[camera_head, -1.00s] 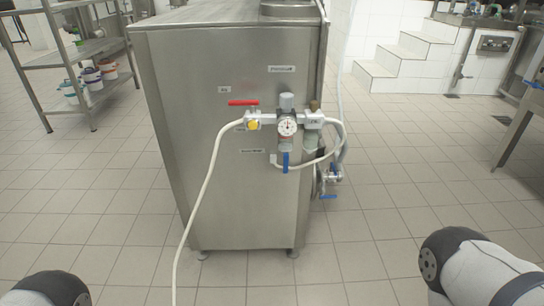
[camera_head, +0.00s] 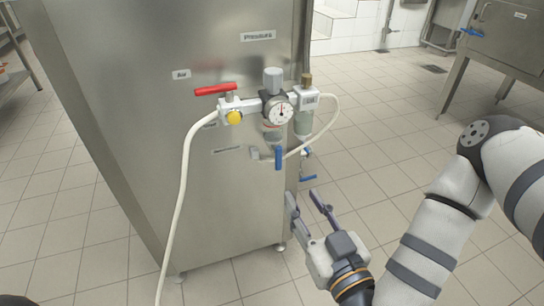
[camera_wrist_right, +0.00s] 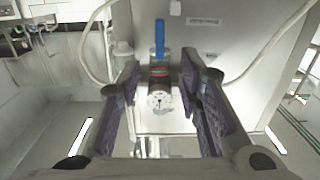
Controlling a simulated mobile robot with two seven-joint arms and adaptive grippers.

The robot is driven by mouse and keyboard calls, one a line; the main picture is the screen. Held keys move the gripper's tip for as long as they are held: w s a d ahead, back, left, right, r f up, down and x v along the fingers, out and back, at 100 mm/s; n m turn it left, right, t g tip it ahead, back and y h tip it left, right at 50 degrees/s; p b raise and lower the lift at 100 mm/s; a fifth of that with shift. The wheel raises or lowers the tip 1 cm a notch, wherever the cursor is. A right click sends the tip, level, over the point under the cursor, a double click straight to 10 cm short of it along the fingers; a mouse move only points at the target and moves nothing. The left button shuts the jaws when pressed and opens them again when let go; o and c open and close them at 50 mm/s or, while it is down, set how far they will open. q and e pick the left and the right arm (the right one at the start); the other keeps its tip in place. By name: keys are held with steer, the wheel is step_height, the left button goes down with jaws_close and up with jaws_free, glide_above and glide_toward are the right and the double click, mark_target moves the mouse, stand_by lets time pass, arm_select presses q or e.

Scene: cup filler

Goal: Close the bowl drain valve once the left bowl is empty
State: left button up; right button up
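The drain valve's blue lever (camera_head: 278,158) hangs straight down below the left bowl (camera_head: 272,133), under the round gauge (camera_head: 281,110). The lever also shows in the right wrist view (camera_wrist_right: 159,40), where the gauge is below it. The left bowl is partly hidden by the gauge, and I cannot tell what is in it. The right bowl (camera_head: 303,124) hangs beside it. My right gripper (camera_head: 304,197) is open and empty, below and to the right of the lever, apart from it. In the right wrist view its spread fingers (camera_wrist_right: 160,75) frame the gauge and bowl. My left gripper is out of view.
A red lever (camera_head: 215,90) and a yellow knob (camera_head: 235,118) sit left of the gauge. White hoses (camera_head: 182,200) run from the fittings. Another blue handle (camera_head: 308,178) is low on the cabinet's (camera_head: 120,110) right side. Open tiled floor (camera_head: 400,110) lies right.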

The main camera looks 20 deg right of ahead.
mark_target(279, 158)
steer(key=w, duration=0.3)
steer(key=w+b, duration=0.1)
steer(key=w, duration=0.3)
steer(key=w+b, duration=0.1)
steer(key=w, duration=0.3)
steer(key=shift+w+a+r, duration=0.2)
steer(key=shift+w+r, duration=0.05)
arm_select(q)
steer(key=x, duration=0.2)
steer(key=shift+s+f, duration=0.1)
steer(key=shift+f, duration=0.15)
arm_select(e)
steer(key=shift+c, duration=0.4)
jaws_close()
